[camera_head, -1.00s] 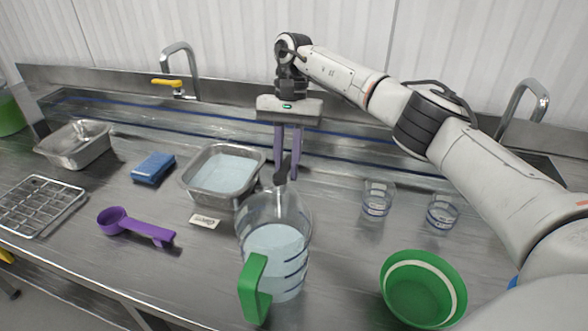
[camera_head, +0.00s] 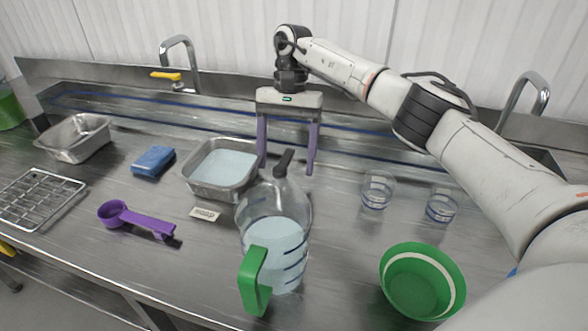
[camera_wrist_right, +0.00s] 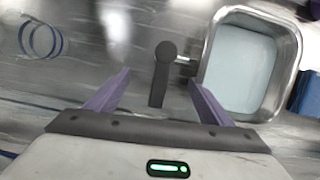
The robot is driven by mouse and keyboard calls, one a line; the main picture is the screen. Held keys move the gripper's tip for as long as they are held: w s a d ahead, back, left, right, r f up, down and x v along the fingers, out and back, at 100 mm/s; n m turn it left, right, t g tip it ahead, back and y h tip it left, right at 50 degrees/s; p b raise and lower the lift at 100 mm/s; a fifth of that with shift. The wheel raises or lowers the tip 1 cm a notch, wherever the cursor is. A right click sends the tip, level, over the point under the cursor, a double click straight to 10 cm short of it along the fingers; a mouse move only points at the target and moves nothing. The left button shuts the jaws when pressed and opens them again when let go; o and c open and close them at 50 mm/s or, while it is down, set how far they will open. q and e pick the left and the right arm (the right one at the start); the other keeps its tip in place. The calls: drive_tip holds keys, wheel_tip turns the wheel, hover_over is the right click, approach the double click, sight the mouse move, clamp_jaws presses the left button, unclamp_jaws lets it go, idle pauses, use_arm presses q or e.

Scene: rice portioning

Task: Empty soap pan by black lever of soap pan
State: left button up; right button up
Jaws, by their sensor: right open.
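The soap pan (camera_head: 222,170) is a square metal pan holding pale blue liquid, with a small SOAP label (camera_head: 206,214) in front of it. Its black lever (camera_head: 284,162) sticks out on the pan's right side, behind the clear pitcher (camera_head: 270,222). My right gripper (camera_head: 286,168) is open, its purple fingers on either side of the lever. In the right wrist view the lever (camera_wrist_right: 160,75) lies between the spread fingertips, touching neither, and joins the pan's wall (camera_wrist_right: 209,50) by a short stem. My left gripper is not in view.
The pitcher with a green handle (camera_head: 255,280) stands close in front of the lever. A blue sponge (camera_head: 153,161), purple scoop (camera_head: 135,221), empty metal pan (camera_head: 73,139) and wire rack (camera_head: 38,198) are left. Two glasses (camera_head: 376,190) and a green bowl (camera_head: 422,283) are right.

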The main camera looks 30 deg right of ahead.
drive_tip(key=p+v, duration=0.4)
drive_tip(key=v, duration=0.1)
drive_tip(key=shift+w+a+r, duration=0.15)
drive_tip(key=shift+w+r, duration=0.05)
drive_tip(key=shift+r, duration=0.1)
drive_tip(key=shift+v, duration=1.2)
drive_tip(key=shift+s+f, duration=0.1)
